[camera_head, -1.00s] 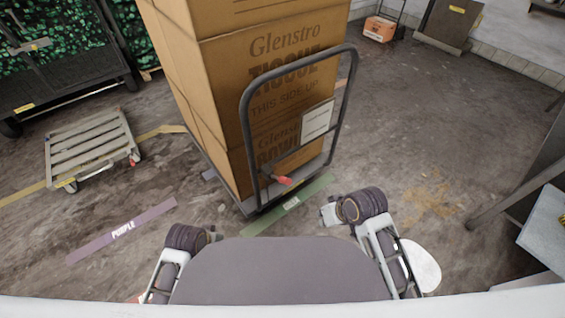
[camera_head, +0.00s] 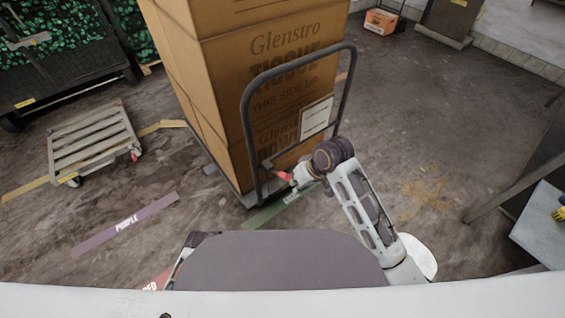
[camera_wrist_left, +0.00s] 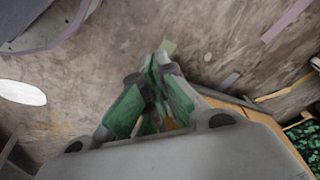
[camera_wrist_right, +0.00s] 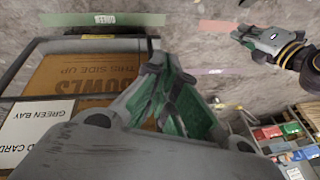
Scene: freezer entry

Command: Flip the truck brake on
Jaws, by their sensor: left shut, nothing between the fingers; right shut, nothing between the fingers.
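The truck (camera_head: 243,196) is a platform cart with a dark tubular handle, loaded with tall brown cartons (camera_head: 270,90). Its brake lever, with a red grip (camera_head: 284,176), sticks out low at the handle's base. My right gripper (camera_head: 296,176) is shut and empty, right beside the red grip. I cannot tell whether they touch. In the right wrist view the shut right fingers (camera_wrist_right: 167,62) show beside the carton, but the lever cannot be made out. My left gripper (camera_wrist_left: 160,56) is shut and empty over bare floor, and also shows in the right wrist view (camera_wrist_right: 252,38).
A small slatted cart (camera_head: 92,145) stands at the left, near a dark cage trolley (camera_head: 60,75). Purple tape (camera_head: 125,226) and green tape (camera_head: 262,214) mark the floor. A grey metal table (camera_head: 540,225) is at the right. Floor right of the truck is clear.

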